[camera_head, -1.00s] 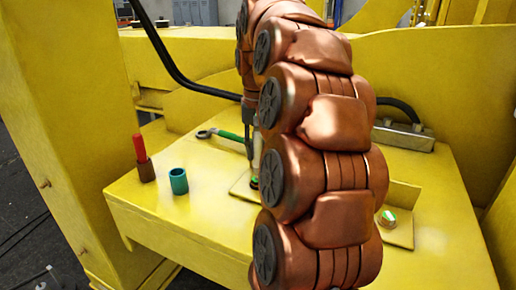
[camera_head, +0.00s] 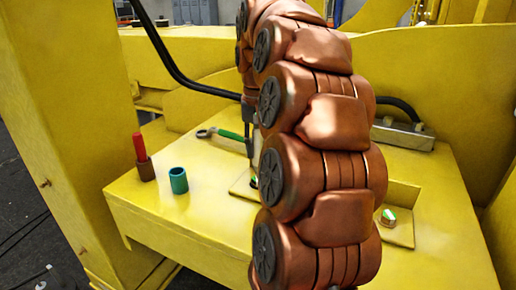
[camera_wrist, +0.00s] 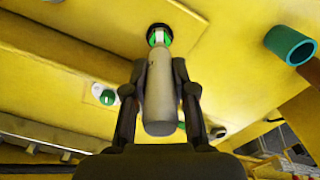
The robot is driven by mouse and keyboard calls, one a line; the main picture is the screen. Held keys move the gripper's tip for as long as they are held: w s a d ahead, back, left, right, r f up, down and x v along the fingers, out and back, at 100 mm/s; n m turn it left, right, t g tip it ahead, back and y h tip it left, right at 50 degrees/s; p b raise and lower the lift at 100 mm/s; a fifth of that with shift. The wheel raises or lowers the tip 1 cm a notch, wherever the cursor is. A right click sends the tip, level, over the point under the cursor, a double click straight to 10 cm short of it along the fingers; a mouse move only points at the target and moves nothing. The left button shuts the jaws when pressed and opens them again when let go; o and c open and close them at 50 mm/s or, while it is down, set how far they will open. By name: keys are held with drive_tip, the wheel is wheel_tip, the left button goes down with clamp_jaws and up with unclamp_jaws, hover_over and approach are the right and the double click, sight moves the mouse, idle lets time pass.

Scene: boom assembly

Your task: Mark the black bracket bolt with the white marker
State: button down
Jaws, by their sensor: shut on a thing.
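My gripper (camera_wrist: 159,90) is shut on the pale grey-white marker (camera_wrist: 160,105) in the wrist view. The marker's narrow end points at a dark bolt (camera_wrist: 158,28) with a green patch and a white streak on its head. The tip overlaps the bolt head, but I cannot tell whether they touch. In the head view my gripper (camera_head: 251,150) points down above the same bolt (camera_head: 253,182) on its bracket plate. The marker is mostly hidden there behind my arm.
A second bolt (camera_head: 388,217) with green and white on its head sits on the right bracket. A teal cup (camera_head: 179,180), a red marker (camera_head: 139,147) in a brown holder (camera_head: 146,170) and a green-handled wrench (camera_head: 228,135) stand or lie left. My arm hides the middle of the yellow surface.

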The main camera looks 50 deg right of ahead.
drive_tip(key=shift+r+p, duration=0.9)
drive_tip(key=shift+r, duration=1.8)
